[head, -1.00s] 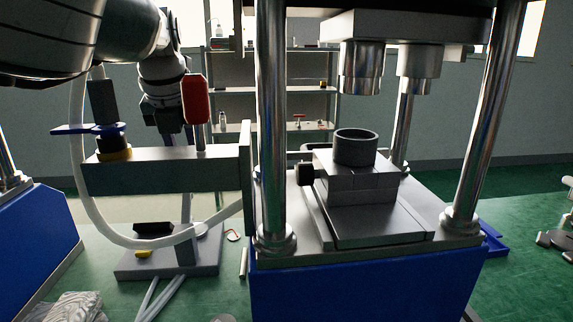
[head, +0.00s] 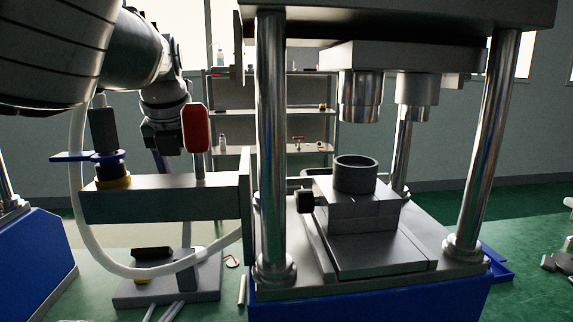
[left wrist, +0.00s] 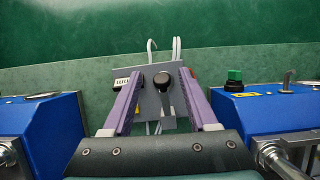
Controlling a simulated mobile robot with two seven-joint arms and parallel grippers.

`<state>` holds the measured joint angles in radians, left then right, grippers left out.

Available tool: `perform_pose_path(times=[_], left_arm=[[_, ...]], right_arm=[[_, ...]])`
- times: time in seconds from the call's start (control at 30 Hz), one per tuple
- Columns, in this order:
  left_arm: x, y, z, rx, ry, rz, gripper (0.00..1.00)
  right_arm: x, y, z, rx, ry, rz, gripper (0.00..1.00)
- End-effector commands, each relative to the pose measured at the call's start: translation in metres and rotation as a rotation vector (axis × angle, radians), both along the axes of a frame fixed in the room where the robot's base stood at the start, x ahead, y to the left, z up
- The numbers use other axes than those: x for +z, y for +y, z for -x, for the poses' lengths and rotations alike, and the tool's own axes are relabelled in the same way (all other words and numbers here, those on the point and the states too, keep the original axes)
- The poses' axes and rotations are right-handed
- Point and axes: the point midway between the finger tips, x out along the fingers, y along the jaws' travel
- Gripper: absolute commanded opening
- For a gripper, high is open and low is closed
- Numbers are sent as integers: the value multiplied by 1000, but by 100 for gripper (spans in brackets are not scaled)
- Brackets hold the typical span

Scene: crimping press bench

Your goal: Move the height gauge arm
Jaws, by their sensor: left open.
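The height gauge seems to be the grey base plate (head: 205,287) with a black block (head: 152,253) on it, behind the hanging white hose in the head view. In the left wrist view, the grey plate (left wrist: 150,103) carries a black round knob on a grey lever (left wrist: 162,80) and a small white display (left wrist: 121,82). My left gripper (left wrist: 160,72) is open, its two purple fingers on either side of the knob and lever. I cannot tell how far above them it is. In the head view, its fingertips are hidden behind the grey bracket. My right gripper is not in view.
A press with chrome columns (head: 272,140) and a blue base (head: 370,302) stands right of the gauge. A grey bracket (head: 165,205) with a red box (head: 195,127) and the white hose (head: 150,270) crosses in front. Another blue machine (head: 30,245) is at left.

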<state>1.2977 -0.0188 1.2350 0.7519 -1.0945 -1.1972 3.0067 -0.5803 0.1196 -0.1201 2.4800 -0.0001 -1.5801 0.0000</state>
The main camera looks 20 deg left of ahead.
Motion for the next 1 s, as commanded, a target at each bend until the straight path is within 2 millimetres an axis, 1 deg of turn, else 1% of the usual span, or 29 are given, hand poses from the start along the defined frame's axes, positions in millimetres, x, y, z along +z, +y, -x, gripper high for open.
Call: perform_pose_path(times=[0.17,0.5,0.6,0.73,1.0], left_arm=[[16,-3,4,1,-1,0,59],[71,-15,24,1,-4,-1,59],[83,-18,28,1,-4,-2,59],[90,-20,31,0,-3,-2,59],[91,-20,32,0,-1,-1,59]], right_arm=[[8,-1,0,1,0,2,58],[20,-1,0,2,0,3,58],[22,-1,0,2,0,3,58],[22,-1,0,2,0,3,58],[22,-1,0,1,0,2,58]])
